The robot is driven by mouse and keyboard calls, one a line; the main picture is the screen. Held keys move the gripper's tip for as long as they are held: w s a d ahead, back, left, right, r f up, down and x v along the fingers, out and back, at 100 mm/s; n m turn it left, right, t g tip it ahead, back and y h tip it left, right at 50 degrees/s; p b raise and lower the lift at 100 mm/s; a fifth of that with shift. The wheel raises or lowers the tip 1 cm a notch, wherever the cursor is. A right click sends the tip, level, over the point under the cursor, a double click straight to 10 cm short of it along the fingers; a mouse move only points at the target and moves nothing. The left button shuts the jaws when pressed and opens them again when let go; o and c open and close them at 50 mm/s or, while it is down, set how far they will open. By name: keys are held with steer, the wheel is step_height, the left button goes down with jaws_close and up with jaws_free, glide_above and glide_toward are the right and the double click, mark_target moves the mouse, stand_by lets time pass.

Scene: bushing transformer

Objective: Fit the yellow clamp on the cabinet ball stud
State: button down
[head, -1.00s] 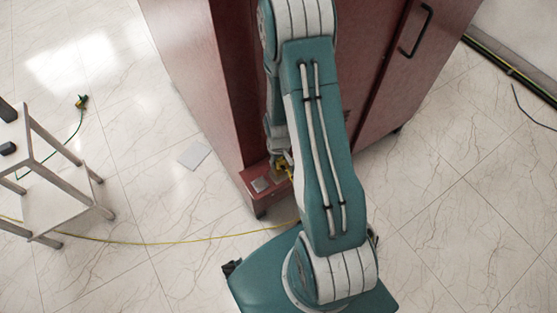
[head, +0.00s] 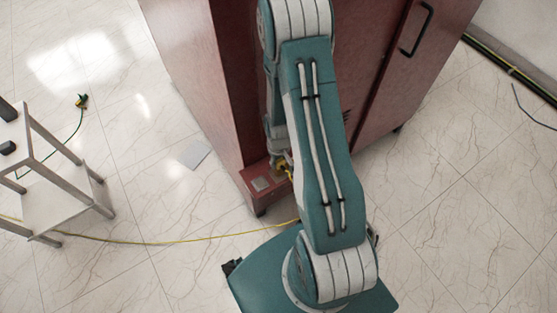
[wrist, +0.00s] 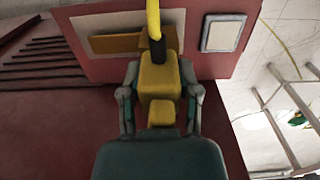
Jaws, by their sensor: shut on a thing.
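The yellow clamp (wrist: 158,84) is held between the two fingers of my gripper (wrist: 160,95), which is shut on it. A yellow cable with a black sleeve (wrist: 154,20) runs from the clamp's far end. In the head view the clamp (head: 281,168) is a small yellow spot at the red cabinet's low ledge (head: 259,195), mostly hidden by my arm. The cabinet (head: 200,70) stands behind it. The ball stud cannot be made out in either view, so I cannot tell whether the clamp touches it.
A light plate (wrist: 222,33) sits on the cabinet ledge beside the clamp. Dark vent slots (wrist: 45,60) show at left in the wrist view. A grey stand (head: 65,190) is at far left. The yellow cable (head: 170,242) trails across the open tiled floor.

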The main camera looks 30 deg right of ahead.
steer(key=shift+f, duration=0.65)
stand_by(0.6)
steer(key=shift+c, duration=1.2)
jaws_free()
step_height(320, 180, up, 12)
steer(key=shift+f, duration=0.1)
steer(key=s+a+r+t, duration=0.2)
steer(key=a+r, duration=0.2)
steer(key=r, duration=0.8)
steer(key=s+a+r+t, duration=0.2)
steer(key=s+a+r, duration=0.15)
steer(key=r, duration=0.85)
steer(key=s+a+r+t, duration=0.1)
steer(key=s+a+r, duration=0.2)
steer(key=s+r, duration=0.3)
steer(key=shift+s+a+t, duration=0.2)
steer(key=shift+s+t, duration=0.1)
steer(key=shift+s, duration=0.25)
